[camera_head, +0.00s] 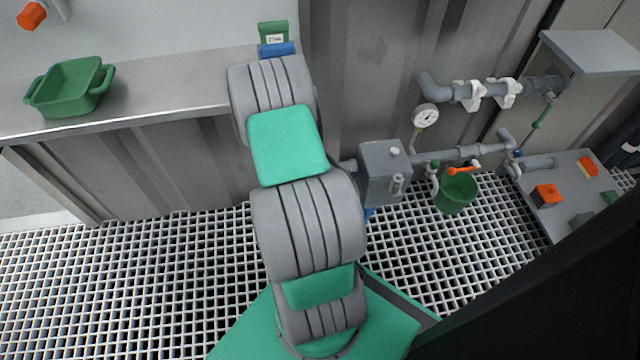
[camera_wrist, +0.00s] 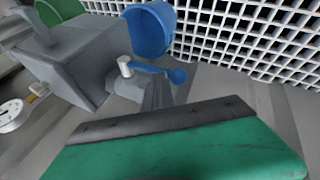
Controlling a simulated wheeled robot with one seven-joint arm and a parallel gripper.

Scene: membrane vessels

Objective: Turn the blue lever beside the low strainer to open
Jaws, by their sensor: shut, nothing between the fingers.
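In the wrist view, the blue lever (camera_wrist: 152,69) lies across the upper middle, with a rounded knob at its right end. It sits beside a grey box-shaped strainer (camera_wrist: 68,62) with a white pin (camera_wrist: 124,66) between them. My gripper (camera_wrist: 159,92) comes up from the bottom, shut and empty, its tips just below the lever in the picture. I cannot tell whether they touch it. In the head view, a grey box (camera_head: 385,172) on the pipe shows right of my arm; my gripper and the blue lever are hidden there.
A blue bucket (camera_wrist: 150,28) stands beyond the lever above the grating. A gauge (camera_head: 425,117) and upper pipe are on the wall. A green tray (camera_head: 70,88) sits on the left bench.

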